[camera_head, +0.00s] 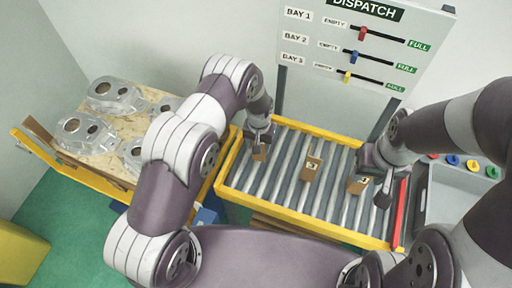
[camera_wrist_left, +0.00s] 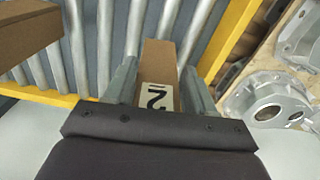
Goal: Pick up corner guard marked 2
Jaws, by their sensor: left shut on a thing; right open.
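The corner guard marked 2 (camera_wrist_left: 159,62) is a brown cardboard piece with a white label, seen between the two fingers of my left gripper (camera_wrist_left: 160,84) in the left wrist view. In the head view my left gripper (camera_head: 261,136) is shut on this guard (camera_head: 260,153) at the left side of the roller conveyor. A second corner guard (camera_head: 312,167) lies mid-conveyor, and a third (camera_head: 358,184) lies to its right; their labels are too small to read surely. My right gripper (camera_head: 376,178) is open beside the third guard, apparently empty.
The roller conveyor (camera_head: 286,190) has a yellow frame. Behind it stands a dispatch board (camera_head: 345,45) with red, blue and yellow sliders. A pallet with several aluminium castings (camera_head: 85,133) is at the left. A red bar (camera_head: 400,212) lies along the conveyor's right end. Coloured buttons are at the far right.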

